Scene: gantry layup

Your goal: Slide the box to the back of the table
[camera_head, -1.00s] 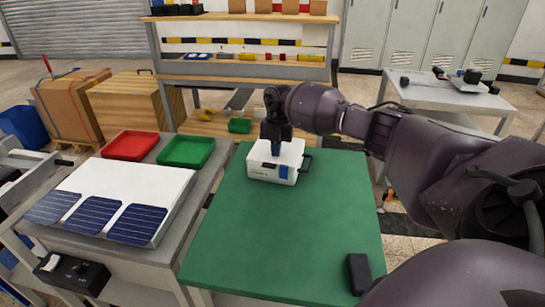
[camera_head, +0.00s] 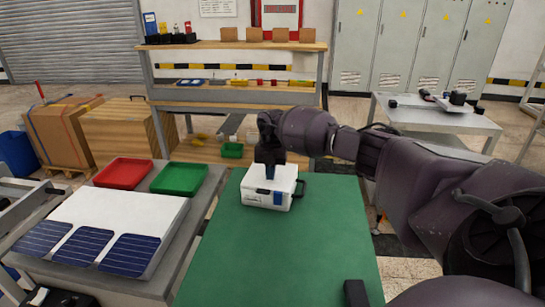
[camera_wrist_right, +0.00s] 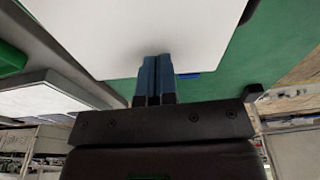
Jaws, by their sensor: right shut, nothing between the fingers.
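The box (camera_head: 255,192) is white with a dark handle on its right side and blue on its front. It sits upright near the back edge of the green-topped table (camera_head: 290,250). My right gripper (camera_head: 270,177) points down over the box, its blue fingers shut and empty. In the right wrist view, the shut fingertips (camera_wrist_right: 154,62) lie over the edge of the box's white surface (camera_wrist_right: 140,30), with a soft shadow beside them. I cannot tell whether they touch it. My left gripper is not in view.
A small black object (camera_head: 355,292) lies at the table's front right. On the left, a grey bench (camera_head: 190,215) holds a red tray (camera_head: 123,173), a green tray (camera_head: 180,179) and a white panel with solar cells (camera_head: 120,220). Wooden shelving (camera_head: 235,97) stands behind. The table's middle is clear.

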